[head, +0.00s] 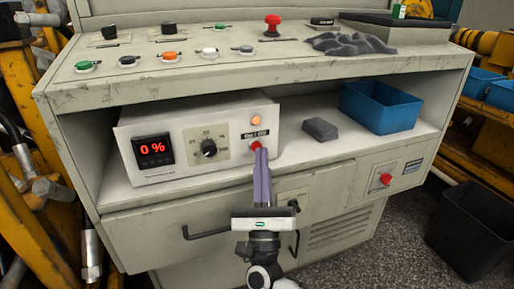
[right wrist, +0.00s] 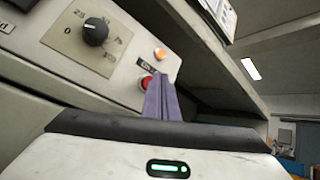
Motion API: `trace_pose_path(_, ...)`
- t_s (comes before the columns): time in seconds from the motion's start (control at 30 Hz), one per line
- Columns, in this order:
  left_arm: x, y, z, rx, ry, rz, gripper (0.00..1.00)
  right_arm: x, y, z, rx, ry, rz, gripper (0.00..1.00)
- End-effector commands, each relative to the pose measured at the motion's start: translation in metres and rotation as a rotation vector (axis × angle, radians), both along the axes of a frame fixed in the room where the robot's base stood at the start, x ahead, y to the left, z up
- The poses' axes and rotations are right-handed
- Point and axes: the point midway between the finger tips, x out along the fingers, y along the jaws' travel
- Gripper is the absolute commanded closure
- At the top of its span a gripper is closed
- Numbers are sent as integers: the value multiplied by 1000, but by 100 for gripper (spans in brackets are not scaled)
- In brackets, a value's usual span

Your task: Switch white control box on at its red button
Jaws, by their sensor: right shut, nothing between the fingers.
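The white control box (head: 185,178) stands on the open shelf of the grey console. Its display (head: 153,150) reads "0 %" in red, a black dial (head: 208,148) sits beside it, and an orange lamp (head: 256,120) glows at the upper right. The red button (head: 255,145) is below the lamp and partly covered by my fingertips; it also shows in the right wrist view (right wrist: 146,82). My right gripper (head: 262,152) is shut and empty, its purple fingers pointing at the button. The tips are at or very near it; I cannot tell whether they touch. My left gripper is not in view.
A blue bin (head: 381,106) and a dark grey block (head: 320,129) stand on the shelf right of the box. Another red button (head: 385,179) is on the lower panel. The console top (head: 110,82) overhangs the shelf. A black bin (head: 470,230) stands at the right.

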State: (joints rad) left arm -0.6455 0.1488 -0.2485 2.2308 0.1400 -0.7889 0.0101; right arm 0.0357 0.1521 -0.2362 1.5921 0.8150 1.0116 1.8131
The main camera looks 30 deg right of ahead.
Motion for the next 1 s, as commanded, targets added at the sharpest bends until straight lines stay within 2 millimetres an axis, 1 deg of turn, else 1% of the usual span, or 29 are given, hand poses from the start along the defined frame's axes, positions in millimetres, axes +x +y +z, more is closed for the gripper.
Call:
trace_pose_path(0.3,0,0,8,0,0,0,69,-32,8,0,0,2,1,100)
trace_pose_path(0.5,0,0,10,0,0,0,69,-49,12,0,0,2,1,100)
trace_pose_path(0.63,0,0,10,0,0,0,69,-52,13,0,0,1,1,100)
trace_pose_path(1.0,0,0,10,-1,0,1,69,-52,13,0,0,1,1,100)
